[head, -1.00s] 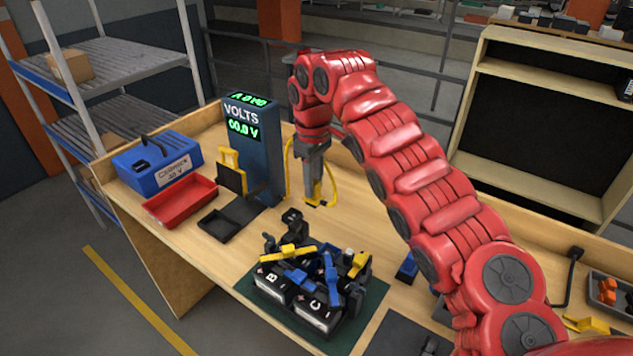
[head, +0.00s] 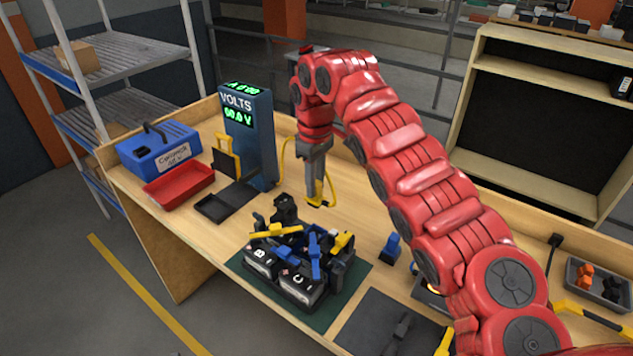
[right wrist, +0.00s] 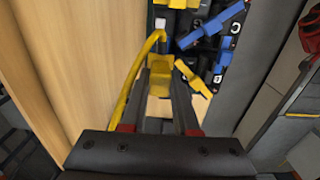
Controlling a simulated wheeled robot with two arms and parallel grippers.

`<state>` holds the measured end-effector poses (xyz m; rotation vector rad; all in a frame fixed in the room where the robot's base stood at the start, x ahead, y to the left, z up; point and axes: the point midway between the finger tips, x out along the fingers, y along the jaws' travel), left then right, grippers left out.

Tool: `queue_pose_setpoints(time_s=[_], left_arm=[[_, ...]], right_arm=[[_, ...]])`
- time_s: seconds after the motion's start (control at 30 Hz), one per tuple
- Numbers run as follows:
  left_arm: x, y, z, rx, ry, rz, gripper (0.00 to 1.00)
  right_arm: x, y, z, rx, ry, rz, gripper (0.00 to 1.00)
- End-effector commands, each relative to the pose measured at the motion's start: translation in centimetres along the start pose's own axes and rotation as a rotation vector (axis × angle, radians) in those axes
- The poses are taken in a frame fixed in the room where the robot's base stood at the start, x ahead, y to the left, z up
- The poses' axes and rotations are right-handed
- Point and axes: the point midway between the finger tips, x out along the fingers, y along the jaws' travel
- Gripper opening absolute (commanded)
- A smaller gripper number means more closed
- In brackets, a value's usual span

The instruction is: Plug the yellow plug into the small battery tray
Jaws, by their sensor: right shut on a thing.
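My right gripper (head: 316,194) points down over the table, behind the batteries. It is shut on the yellow plug (head: 319,203), from which a yellow cable loops up beside the gripper. The right wrist view shows yellow at the fingertips (right wrist: 167,78), with the cable curving along the left. The dark battery tray holds black batteries marked B (head: 261,262) and C (head: 302,287). Blue and yellow connectors cover their tops, so much of the tray is hidden. The plug is apart from these in the head view. My left gripper is not in view.
A VOLTS meter (head: 249,140) stands at the back left. The batteries stand on a green mat (head: 330,308). A grey bin (head: 603,283) is at right.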

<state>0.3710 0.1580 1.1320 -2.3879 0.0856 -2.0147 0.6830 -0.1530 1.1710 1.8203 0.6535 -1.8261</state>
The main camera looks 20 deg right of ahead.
Motion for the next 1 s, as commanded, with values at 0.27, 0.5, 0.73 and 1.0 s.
queue_pose_setpoints(time_s=[0.27,0.5,0.73,1.0], left_arm=[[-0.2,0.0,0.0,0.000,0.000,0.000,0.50],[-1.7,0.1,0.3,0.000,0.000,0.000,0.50],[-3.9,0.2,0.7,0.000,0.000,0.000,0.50],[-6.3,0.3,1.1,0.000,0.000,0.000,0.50]], right_arm=[[0.2,0.0,0.0,0.001,0.000,0.000,0.00],[1.9,0.0,0.0,0.001,0.000,0.000,0.00],[4.7,0.0,0.0,0.001,0.000,-0.001,0.00],[7.7,0.1,0.0,0.002,-0.001,-0.001,0.00]])
